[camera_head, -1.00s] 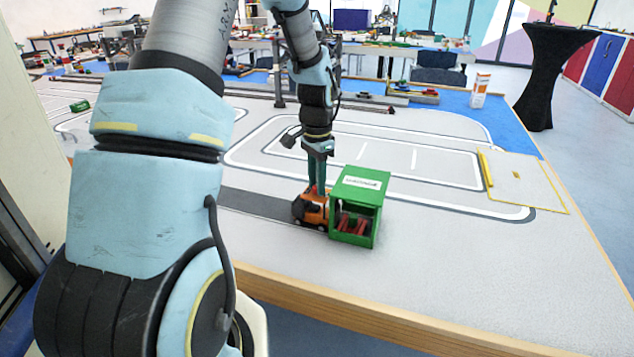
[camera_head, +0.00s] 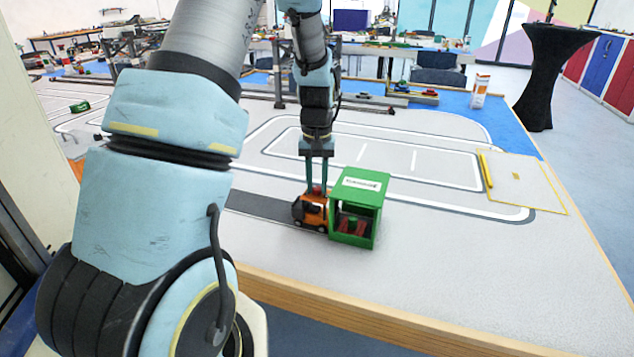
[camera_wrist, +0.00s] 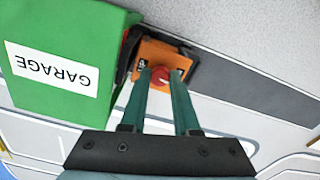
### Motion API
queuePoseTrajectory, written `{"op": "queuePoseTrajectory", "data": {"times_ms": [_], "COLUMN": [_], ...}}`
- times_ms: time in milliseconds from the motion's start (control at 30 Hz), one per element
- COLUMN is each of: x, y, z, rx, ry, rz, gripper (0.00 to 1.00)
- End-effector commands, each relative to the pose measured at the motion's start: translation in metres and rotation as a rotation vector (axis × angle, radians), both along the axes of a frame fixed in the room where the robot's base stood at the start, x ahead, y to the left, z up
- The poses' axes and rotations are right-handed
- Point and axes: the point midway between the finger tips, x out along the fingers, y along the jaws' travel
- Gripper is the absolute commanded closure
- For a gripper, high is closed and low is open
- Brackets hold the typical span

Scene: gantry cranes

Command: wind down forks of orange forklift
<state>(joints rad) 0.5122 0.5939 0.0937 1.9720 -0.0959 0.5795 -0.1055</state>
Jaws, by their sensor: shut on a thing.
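The orange forklift (camera_head: 311,212) stands on the mat, its fork side facing the green garage (camera_head: 357,207). It also shows in the wrist view (camera_wrist: 159,55), beside the garage. A red knob (camera_wrist: 160,76) sits on top of the forklift. My gripper (camera_head: 317,188) points down from above, its two green fingers shut on the red knob. The fingertips also show around the knob in the wrist view (camera_wrist: 161,74). Dark red parts (camera_head: 352,226) show inside the garage's open front. The forks' height is hidden from me.
A dark road strip (camera_head: 262,207) runs left from the forklift. A yellow-edged board (camera_head: 525,182) lies at the right. The table's wooden front edge (camera_head: 400,330) is close. The mat right of the garage is clear.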

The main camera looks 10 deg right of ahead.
Motion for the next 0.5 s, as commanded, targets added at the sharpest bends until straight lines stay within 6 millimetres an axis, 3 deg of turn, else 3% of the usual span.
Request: {"op": "queuePoseTrajectory", "data": {"times_ms": [500], "x": [-0.0002], "y": [0.0], "z": [0.0002], "rx": [0.0], "ry": [0.0], "rz": [0.119], "gripper": [1.0]}}
